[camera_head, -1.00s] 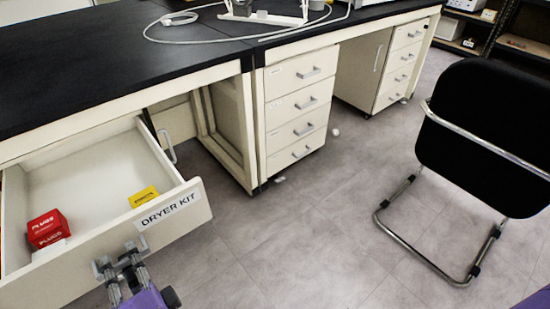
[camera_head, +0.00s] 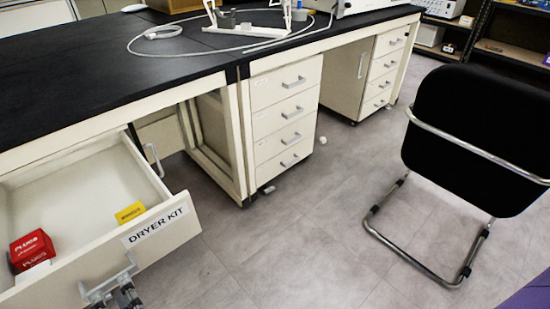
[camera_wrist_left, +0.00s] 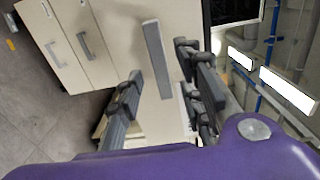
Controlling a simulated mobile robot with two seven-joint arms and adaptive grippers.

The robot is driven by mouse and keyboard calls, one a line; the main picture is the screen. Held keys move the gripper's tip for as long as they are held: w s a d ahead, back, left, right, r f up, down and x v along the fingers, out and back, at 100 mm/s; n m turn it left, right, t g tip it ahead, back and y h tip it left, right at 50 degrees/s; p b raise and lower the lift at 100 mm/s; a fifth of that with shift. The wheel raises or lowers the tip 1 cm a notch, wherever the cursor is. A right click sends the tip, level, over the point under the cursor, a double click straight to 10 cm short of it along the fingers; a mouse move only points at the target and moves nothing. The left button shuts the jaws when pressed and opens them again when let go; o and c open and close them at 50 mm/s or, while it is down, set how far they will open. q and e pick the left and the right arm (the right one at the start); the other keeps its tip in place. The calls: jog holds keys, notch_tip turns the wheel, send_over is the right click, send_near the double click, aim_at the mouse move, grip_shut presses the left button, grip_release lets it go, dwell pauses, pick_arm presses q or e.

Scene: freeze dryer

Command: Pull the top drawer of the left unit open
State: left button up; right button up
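The top drawer (camera_head: 178,225) of the left unit, labelled DRYER KIT, stands pulled well out from under the black bench at the left of the head view. A red PLUGS box (camera_head: 32,250) and a yellow box (camera_head: 130,212) lie inside it. My left gripper (camera_head: 112,294) is low in front of the drawer face, below the label. In the left wrist view the grey bar handle (camera_wrist_left: 157,58) appears in the gap between the two spread fingers (camera_wrist_left: 162,100). The fingers look apart from the handle. My right gripper is not in view.
A closed drawer unit (camera_head: 285,92) stands right of the open drawer, with another unit (camera_head: 385,68) beyond. A black chair (camera_head: 475,135) stands on the right. A cable and stand (camera_head: 255,30) are on the bench.

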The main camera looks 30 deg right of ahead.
pick_arm(q)
jog(key=v, duration=0.7)
dwell(0.3)
